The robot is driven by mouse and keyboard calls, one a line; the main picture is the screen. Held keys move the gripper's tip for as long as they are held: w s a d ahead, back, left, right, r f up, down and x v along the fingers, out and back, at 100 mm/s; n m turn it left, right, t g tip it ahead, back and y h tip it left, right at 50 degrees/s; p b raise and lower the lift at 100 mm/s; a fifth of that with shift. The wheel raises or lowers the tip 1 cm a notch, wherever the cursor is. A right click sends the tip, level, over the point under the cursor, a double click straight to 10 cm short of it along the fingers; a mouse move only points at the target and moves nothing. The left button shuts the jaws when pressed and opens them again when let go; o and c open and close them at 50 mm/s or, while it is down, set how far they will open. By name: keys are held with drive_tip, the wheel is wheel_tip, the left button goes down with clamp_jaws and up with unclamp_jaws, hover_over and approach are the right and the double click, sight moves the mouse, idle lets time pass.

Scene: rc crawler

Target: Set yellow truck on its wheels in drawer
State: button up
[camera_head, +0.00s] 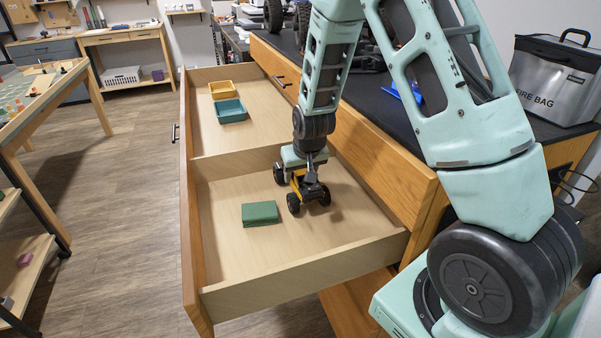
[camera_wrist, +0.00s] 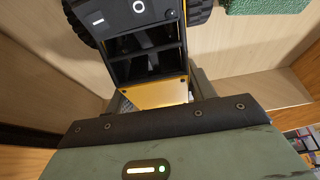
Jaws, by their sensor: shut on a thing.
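The yellow truck (camera_head: 297,187), with black wheels and a black frame, is in the near compartment of the open wooden drawer (camera_head: 300,270). My gripper (camera_head: 310,176) reaches down from above and is shut on the truck's black upper part. The truck looks roughly upright with its wheels low, close to the drawer floor; I cannot tell whether they all touch it. In the wrist view, the truck's black frame and yellow panel (camera_wrist: 150,95) are close up, with two wheels at the top edge. The jaws' contact is mostly hidden there.
A silver fire bag (camera_head: 555,80) stands on the bench top.

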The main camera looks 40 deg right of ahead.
drive_tip(key=shift+f, duration=0.15)
drive_tip(key=o, duration=1.3)
drive_tip(key=shift+o, duration=0.2)
drive_tip(key=p+v, duration=0.1)
drive_tip(key=v, duration=1.6)
drive_tip(key=shift+s+p, duration=0.15)
drive_tip(key=shift+p, duration=0.25)
drive_tip(key=shift+a, duration=0.2)
